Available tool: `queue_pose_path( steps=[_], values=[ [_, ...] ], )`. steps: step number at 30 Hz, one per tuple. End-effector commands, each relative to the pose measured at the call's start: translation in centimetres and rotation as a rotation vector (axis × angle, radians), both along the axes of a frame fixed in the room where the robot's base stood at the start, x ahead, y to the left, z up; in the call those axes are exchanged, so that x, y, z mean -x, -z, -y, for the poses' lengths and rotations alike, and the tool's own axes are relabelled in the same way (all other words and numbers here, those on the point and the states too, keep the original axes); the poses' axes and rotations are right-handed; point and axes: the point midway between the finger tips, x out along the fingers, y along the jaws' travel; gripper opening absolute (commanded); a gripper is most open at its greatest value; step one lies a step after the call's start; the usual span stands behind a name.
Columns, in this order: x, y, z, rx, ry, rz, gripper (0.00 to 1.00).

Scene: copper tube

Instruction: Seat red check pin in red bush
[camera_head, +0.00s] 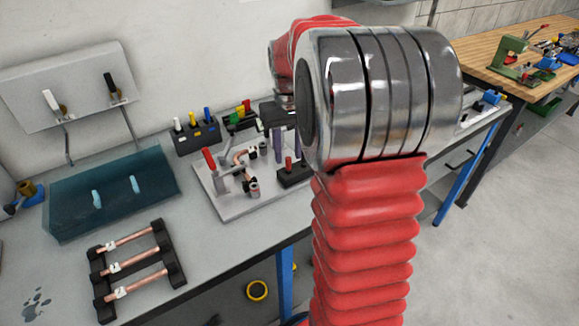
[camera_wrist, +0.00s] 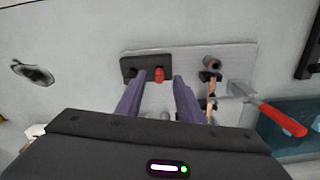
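A red pin head (camera_head: 288,161) stands upright in a small black block (camera_head: 297,178) at the right end of the light fixture plate; I cannot tell whether this block is the red bush. My gripper (camera_head: 276,150) has two purple fingers pointing down over the plate, apart from each other. In the wrist view, the red pin head (camera_wrist: 158,75) shows between the fingertips of my gripper (camera_wrist: 160,78), with a gap on each side. The black block (camera_wrist: 129,64) lies beneath them. The pin's lower part is hidden. My arm covers part of the bench in the head view.
The fixture plate (camera_head: 222,202) carries a bent copper tube (camera_head: 243,154) and a red-handled clamp (camera_head: 209,158), also in the wrist view (camera_wrist: 282,120). Racks of coloured pins (camera_head: 194,134) stand behind. A blue transparent box (camera_head: 115,195) and a black tube rack (camera_head: 172,255) are left.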

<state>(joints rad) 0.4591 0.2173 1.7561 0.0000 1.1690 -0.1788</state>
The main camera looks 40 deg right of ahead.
Motion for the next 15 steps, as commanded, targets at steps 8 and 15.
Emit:
queue_pose_path(
  steps=[8, 15],
  values=[
    [0.0, 3.5, 0.1, 0.000, 0.000, -0.001, 0.34],
    [0.0, 3.9, 0.1, 0.000, 0.000, 0.000, 0.34]
  ],
)
